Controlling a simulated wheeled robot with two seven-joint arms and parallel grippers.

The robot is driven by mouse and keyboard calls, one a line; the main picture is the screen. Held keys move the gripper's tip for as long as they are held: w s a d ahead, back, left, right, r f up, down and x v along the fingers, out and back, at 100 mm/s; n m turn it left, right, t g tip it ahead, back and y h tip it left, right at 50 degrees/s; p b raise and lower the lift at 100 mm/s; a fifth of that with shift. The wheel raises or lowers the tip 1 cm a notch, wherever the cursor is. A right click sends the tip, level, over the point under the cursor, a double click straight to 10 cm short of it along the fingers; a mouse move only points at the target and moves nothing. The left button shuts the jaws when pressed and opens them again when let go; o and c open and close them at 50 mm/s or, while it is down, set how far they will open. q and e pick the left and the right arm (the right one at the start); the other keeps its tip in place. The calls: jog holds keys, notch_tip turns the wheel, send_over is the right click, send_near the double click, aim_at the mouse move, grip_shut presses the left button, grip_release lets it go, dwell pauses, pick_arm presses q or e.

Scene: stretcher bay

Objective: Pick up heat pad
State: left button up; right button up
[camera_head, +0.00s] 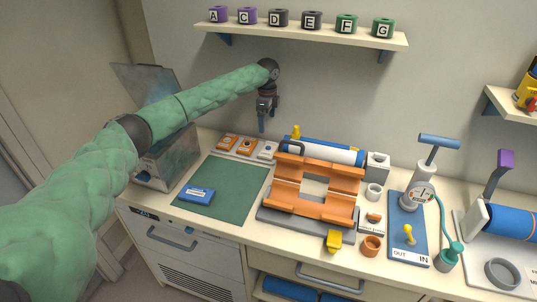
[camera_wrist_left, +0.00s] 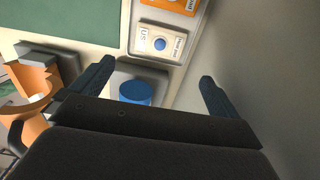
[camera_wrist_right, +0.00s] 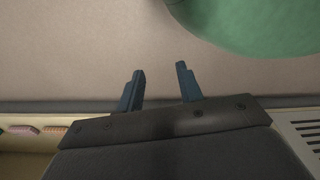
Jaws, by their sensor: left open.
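My left gripper (camera_head: 262,121) hangs open and empty over the back of the counter, near the small packs. Its spread fingers also show in the left wrist view (camera_wrist_left: 157,72). The white pack shows beyond the fingers in the left wrist view (camera_wrist_left: 160,43), beside an orange pack (camera_wrist_left: 172,15). A blue pack (camera_head: 197,195) lies on the green mat. My right gripper (camera_wrist_right: 160,77) is open and empty.
An orange cradle (camera_head: 333,209) and a blue-white roll (camera_head: 320,151) stand right of the green mat (camera_head: 225,215). A grey metal box (camera_head: 172,160) is at left. A pump (camera_head: 420,190) stands at right. A shelf (camera_head: 300,33) with lettered blocks hangs above.

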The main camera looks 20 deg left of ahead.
aim_at(268, 147)
pick_arm(q)
notch_tip(268, 147, down, 6)
jog(key=b, duration=0.5)
jog(key=shift+f, duration=0.2)
pick_arm(e)
jog(key=w+a+r, duration=0.3)
jog(key=w+r, duration=0.4)
jog(key=r, duration=0.2)
pick_arm(q)
jog(key=shift+f+p, duration=0.5)
jog(key=shift+f, duration=0.65)
jog(key=f+p, duration=0.2)
jog(key=f, duration=0.2)
jog(key=shift+d+p, duration=0.2)
jog(key=shift+p, duration=0.15)
jog(key=shift+f, duration=0.55)
pick_arm(e)
notch_tip(268, 147, down, 8)
jog(key=s+d, duration=0.2)
jog(key=shift+s+d+t, duration=0.3)
jog(key=shift+d, duration=0.1)
pick_arm(q)
jog(key=c, duration=0.7)
